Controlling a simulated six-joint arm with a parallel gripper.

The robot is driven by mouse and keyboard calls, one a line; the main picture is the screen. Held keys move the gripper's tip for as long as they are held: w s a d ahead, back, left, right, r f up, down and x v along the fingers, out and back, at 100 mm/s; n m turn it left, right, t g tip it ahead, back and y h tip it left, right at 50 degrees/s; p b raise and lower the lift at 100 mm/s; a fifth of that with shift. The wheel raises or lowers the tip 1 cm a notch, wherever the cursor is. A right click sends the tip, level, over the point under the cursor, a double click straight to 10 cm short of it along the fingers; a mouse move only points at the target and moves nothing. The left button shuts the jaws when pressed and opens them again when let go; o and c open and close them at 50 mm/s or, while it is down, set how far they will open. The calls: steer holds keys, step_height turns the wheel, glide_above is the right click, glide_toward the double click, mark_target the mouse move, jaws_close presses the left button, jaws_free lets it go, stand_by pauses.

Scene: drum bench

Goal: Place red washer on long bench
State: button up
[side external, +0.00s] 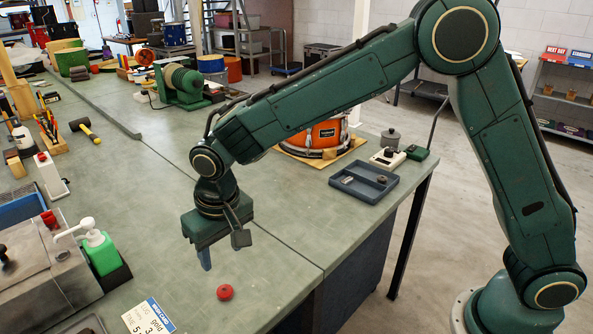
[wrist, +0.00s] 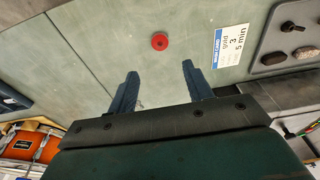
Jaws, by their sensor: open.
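The red washer (side external: 225,292) is a small round red disc lying flat on the green-grey long bench (side external: 262,265), near its front edge. It also shows in the wrist view (wrist: 159,41), beyond the fingertips and between their lines. My gripper (side external: 205,262) is above the bench, a little up and left of the washer in the side view, fingers pointing down. In the wrist view my gripper (wrist: 158,72) has its two blue-grey fingers spread apart with nothing between them. The washer is apart from both fingers.
A printed card (side external: 148,318) lies left of the washer. A green bottle (side external: 101,252) with a white pump and a grey machine (side external: 40,275) stand at the left. A blue-grey tray (side external: 366,183) and an orange drum (side external: 318,136) sit at the right. The bench around the washer is clear.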

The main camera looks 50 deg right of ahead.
stand_by(0.3)
steer(key=s+d+r+t, duration=0.1)
steer(key=s+d+r, duration=0.4)
steer(key=d+r, duration=0.25)
steer(key=s+d+r+t, duration=0.1)
steer(key=s+d+r, duration=0.3)
steer(key=d+r, duration=0.3)
steer(key=s+d+t, duration=0.1)
steer(key=s+d, duration=0.4)
steer(key=s, duration=0.3)
steer(key=s+d, duration=0.5)
steer(key=s, duration=0.4)
steer(key=shift+r+t, duration=0.15)
steer(key=shift+t, duration=0.25)
